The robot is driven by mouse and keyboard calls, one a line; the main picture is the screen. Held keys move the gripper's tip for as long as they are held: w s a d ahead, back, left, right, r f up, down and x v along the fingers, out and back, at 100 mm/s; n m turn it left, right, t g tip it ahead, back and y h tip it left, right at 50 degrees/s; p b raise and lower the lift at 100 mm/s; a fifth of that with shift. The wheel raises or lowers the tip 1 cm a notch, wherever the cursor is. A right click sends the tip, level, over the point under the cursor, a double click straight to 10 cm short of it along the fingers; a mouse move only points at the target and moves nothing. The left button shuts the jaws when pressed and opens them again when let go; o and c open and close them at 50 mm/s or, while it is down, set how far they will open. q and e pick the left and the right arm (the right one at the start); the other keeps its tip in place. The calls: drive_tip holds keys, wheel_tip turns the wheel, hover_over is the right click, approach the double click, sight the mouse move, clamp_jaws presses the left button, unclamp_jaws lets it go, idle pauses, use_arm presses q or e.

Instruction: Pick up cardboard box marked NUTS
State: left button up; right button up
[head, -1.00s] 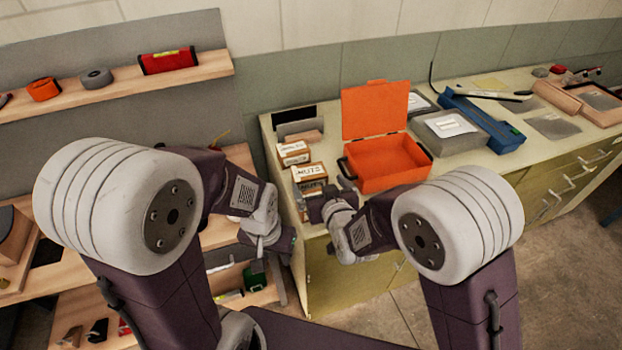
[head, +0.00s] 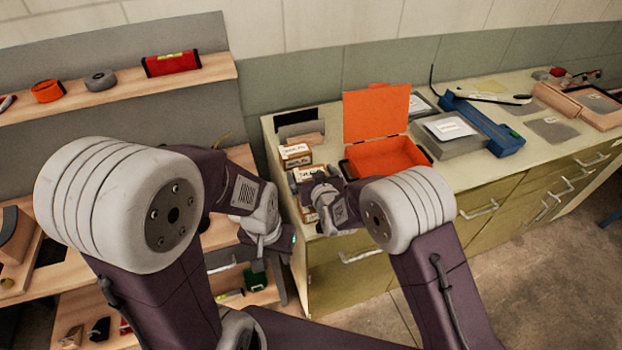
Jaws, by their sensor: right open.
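Small cardboard boxes with white labels stand in a row at the left end of the bench. The NUTS box (head: 306,171) is toward the front of the row, its label partly covered and hard to read now. A similar labelled box (head: 295,151) stands behind it. My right gripper (head: 307,184) is open over the front of the row and hides part of the boxes there. I cannot tell whether it touches one. My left gripper (head: 286,244) hangs lower, beside the bench's left end, away from the boxes; its jaws are too small to read.
An open orange case (head: 384,156) stands just right of the boxes, close to my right gripper. Dark and brown upright pieces (head: 298,125) stand behind them. A grey box (head: 450,134) and a blue tool (head: 482,122) lie farther right. Wooden shelves (head: 130,85) are at left.

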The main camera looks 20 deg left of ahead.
drive_tip(key=shift+s+r, duration=0.1)
drive_tip(key=c, duration=1.8)
drive_tip(key=shift+o, duration=0.2)
drive_tip(key=shift+r, duration=0.1)
